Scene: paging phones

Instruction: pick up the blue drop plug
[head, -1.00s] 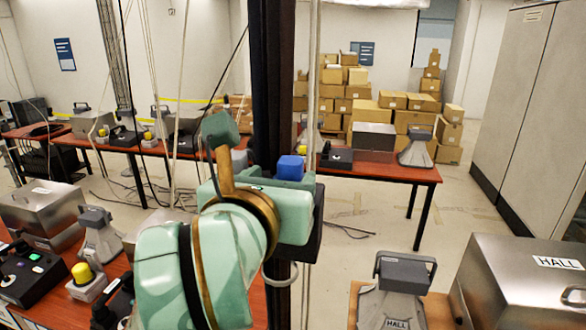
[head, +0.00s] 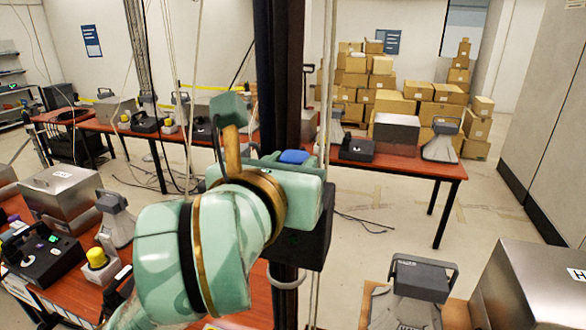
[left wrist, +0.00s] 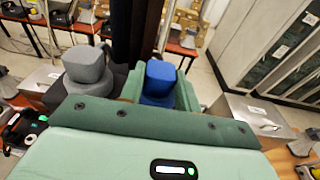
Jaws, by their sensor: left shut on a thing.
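The blue drop plug (left wrist: 160,78) stands between the green fingers of my left gripper (left wrist: 160,92) in the left wrist view. The gripper is shut on it. In the head view only the plug's blue top (head: 294,156) shows above my left gripper (head: 290,168), beside the dark column; the hand hides its lower part. A similar grey plug-like piece (left wrist: 88,66) stands left of the blue one in the left wrist view, outside the fingers. My right gripper is not in view.
A red-brown table (head: 450,172) with grey phones and metal boxes stands behind. A nearer table at left carries a black console (head: 45,256) and a yellow-topped unit (head: 97,258). A grey phone (head: 422,279) and metal box (head: 530,290) are at the front right. Cables hang near the column.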

